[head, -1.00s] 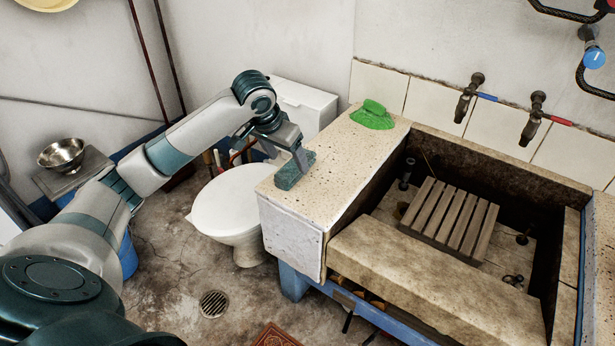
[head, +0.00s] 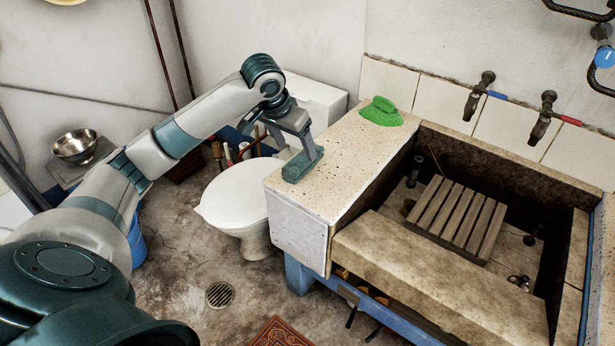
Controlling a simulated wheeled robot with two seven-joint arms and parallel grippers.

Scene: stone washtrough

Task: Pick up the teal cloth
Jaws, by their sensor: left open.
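The teal cloth (head: 299,167) lies as a small folded block on the near left part of the speckled stone ledge (head: 345,165), beside the washtrough. My left gripper (head: 311,154) is at the cloth from above, its jaws open. A finger covers part of the cloth's far side. I cannot tell whether the fingers touch it or stand on both sides of it. My right gripper is out of the picture.
A white toilet (head: 235,200) stands left of the ledge. A metal bowl (head: 76,146) is at far left.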

